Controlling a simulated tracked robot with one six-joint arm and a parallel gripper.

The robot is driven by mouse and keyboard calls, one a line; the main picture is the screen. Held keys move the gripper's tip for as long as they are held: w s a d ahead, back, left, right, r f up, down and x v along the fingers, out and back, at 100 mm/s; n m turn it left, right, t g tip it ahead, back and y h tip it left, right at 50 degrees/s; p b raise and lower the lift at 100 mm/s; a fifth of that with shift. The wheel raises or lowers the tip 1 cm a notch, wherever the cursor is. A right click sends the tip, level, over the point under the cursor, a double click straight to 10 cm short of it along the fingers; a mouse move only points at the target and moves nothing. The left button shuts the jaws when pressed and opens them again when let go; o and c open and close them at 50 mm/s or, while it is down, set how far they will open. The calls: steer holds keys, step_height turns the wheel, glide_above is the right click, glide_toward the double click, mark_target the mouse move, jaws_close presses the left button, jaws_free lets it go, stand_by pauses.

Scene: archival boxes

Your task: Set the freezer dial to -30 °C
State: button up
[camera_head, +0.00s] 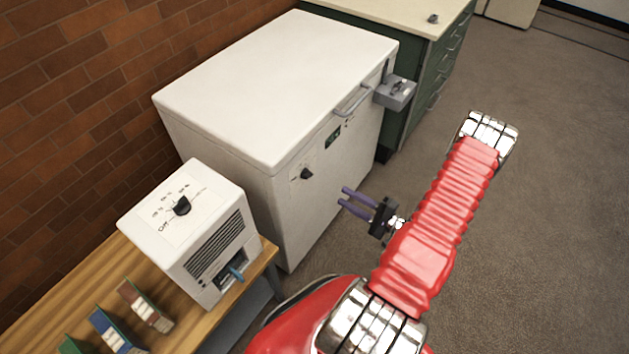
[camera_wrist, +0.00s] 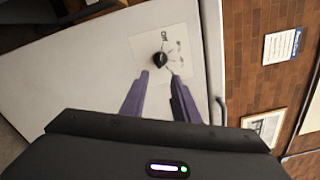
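The white chest freezer (camera_head: 270,80) stands against the brick wall with its lid shut. Its black dial (camera_head: 306,174) is on the front face, with a small dark display (camera_head: 333,137) up and to its right. In the wrist view the dial (camera_wrist: 159,59) sits on a pale scale plate (camera_wrist: 178,48); its markings are too small to read. My gripper (camera_head: 343,196) has purple fingers, held apart with nothing between them. It is in front of the freezer, right of and below the dial, not touching it. In the wrist view my fingertips (camera_wrist: 160,77) frame the space just below the dial.
A white device (camera_head: 190,225) with its own black dial (camera_head: 182,206) stands on a wooden bench (camera_head: 60,300) at left, near several coloured boxes (camera_head: 110,330). Green drawers (camera_head: 430,85) stand behind. The floor at right is clear.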

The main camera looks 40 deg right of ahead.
mark_target(310, 177)
steer(key=x, duration=1.3)
jaws_close()
stand_by(0.4)
steer(key=shift+a+f, duration=0.1)
steer(key=shift+a, duration=0.05)
